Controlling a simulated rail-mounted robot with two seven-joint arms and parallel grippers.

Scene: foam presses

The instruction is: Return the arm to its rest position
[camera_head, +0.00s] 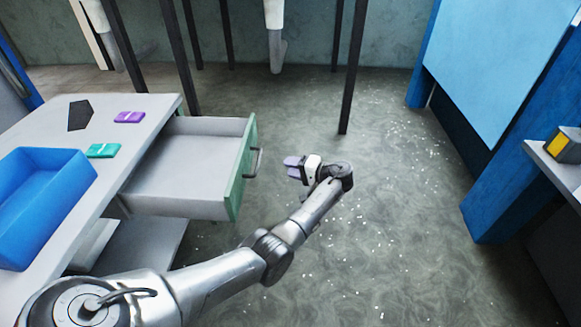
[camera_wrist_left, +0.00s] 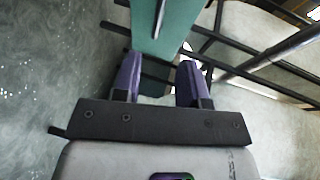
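My left arm (camera_head: 215,280) reaches out from the bottom left over the floor in the head view. Its gripper (camera_head: 292,168), with purple fingers, is to the right of the pulled-out drawer's handle (camera_head: 256,162), apart from it. In the left wrist view the two purple fingers (camera_wrist_left: 158,85) stand apart with nothing held between them. The drawer's green front (camera_wrist_left: 168,28) shows beyond the fingertips there. My right gripper is in neither view.
The grey drawer (camera_head: 185,180) stands open and looks empty. The table (camera_head: 60,130) carries a blue bin (camera_head: 40,200), a teal packet (camera_head: 103,150), a purple packet (camera_head: 130,117) and a dark piece (camera_head: 80,115). Blue machinery (camera_head: 510,180) stands right. Floor between is clear.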

